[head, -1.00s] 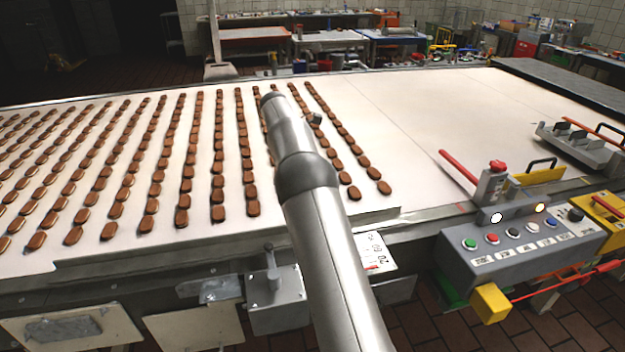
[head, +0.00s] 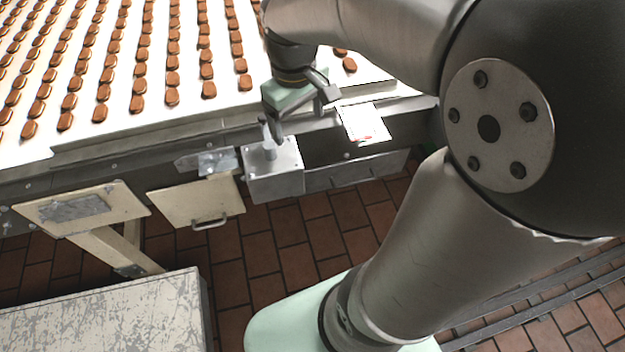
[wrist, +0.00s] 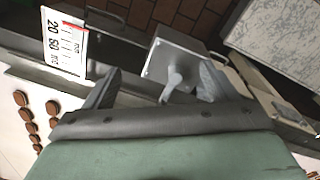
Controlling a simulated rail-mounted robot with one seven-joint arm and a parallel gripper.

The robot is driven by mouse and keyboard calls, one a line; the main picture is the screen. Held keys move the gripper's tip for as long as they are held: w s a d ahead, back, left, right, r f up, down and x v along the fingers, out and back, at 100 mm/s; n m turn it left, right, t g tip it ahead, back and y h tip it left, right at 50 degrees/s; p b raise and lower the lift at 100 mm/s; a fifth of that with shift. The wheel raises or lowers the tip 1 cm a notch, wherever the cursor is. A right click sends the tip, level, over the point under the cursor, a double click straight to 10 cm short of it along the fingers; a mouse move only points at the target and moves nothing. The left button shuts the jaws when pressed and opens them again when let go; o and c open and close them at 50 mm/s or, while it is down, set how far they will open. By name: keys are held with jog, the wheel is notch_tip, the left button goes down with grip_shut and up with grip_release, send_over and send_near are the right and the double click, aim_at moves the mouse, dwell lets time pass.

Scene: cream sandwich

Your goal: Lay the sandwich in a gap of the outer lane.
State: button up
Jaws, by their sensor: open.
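Many brown sandwiches (head: 172,78) lie in long lanes on the white belt (head: 150,118); several show at the left of the wrist view (wrist: 34,127). The right-hand lane ends near a sandwich (head: 349,65) and is partly hidden by my arm. I cannot make out a gap in it, nor a separate sandwich. My gripper (head: 301,110) is open, with nothing held, above the belt's front edge. In the wrist view its fingers (wrist: 157,84) appear on either side of a small grey lever (wrist: 172,86); I cannot tell whether they touch it.
The lever stands on a grey box (head: 274,178) at the belt's front side. A white numbered card (head: 363,122) is to its right. Cream panels (head: 196,199) hang lower left. A scuffed pale tabletop (head: 105,315) stands front left. Tiled floor (head: 265,255) is open between.

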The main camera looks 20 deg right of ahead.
jog(key=s+a+f+m, duration=0.2)
jog(key=s+f, duration=0.3)
jog(key=s, duration=0.6)
jog(key=shift+s+a+m, duration=0.2)
jog(key=shift+s+m, duration=0.1)
jog(key=shift+m, duration=0.5)
